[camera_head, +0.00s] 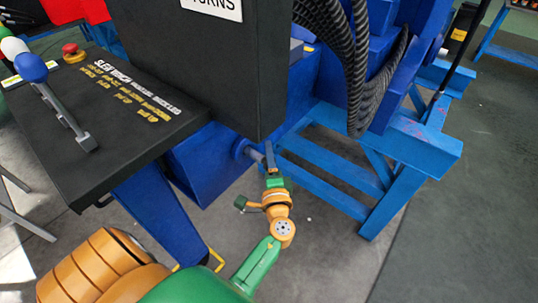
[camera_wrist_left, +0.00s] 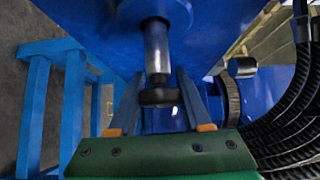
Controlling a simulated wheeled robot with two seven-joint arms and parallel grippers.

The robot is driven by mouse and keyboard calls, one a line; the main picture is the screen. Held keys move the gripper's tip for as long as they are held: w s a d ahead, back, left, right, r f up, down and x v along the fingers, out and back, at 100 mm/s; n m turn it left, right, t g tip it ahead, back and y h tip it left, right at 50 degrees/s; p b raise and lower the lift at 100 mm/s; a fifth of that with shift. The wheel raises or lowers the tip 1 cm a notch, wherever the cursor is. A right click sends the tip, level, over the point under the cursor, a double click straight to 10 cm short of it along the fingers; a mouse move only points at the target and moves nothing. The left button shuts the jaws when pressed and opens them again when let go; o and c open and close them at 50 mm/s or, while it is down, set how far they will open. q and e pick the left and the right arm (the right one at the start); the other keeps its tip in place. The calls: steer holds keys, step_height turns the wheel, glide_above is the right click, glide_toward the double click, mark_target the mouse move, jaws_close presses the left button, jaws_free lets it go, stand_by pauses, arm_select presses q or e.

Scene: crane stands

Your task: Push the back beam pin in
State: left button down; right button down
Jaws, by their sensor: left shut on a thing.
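The beam pin (camera_head: 254,155) is a grey metal rod that sticks out of a round collar on the blue crane beam in the head view. In the left wrist view the pin (camera_wrist_left: 157,50) shows a bright shaft and a wider dark head, with its far end inside the blue collar (camera_wrist_left: 155,10). My left gripper (camera_head: 268,160) is at the outer end of the pin. In the left wrist view its two fingers (camera_wrist_left: 158,98) stand on either side of the dark head, shut on it. How deep the pin sits inside is hidden. My right gripper is not in view.
A black control panel (camera_head: 105,100) with levers and a red button stands at the left. A dark box (camera_head: 215,65) hangs above the gripper. Blue stand legs (camera_head: 400,190) and thick black hoses (camera_head: 355,80) are at the right. Grey floor (camera_head: 470,210) is open at the far right.

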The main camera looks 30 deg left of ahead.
arm_select(q)
steer(key=shift+r, duration=0.15)
stand_by(0.5)
steer(key=a, duration=0.4)
steer(key=shift+w+a+r, duration=0.2)
steer(key=shift+w, duration=0.05)
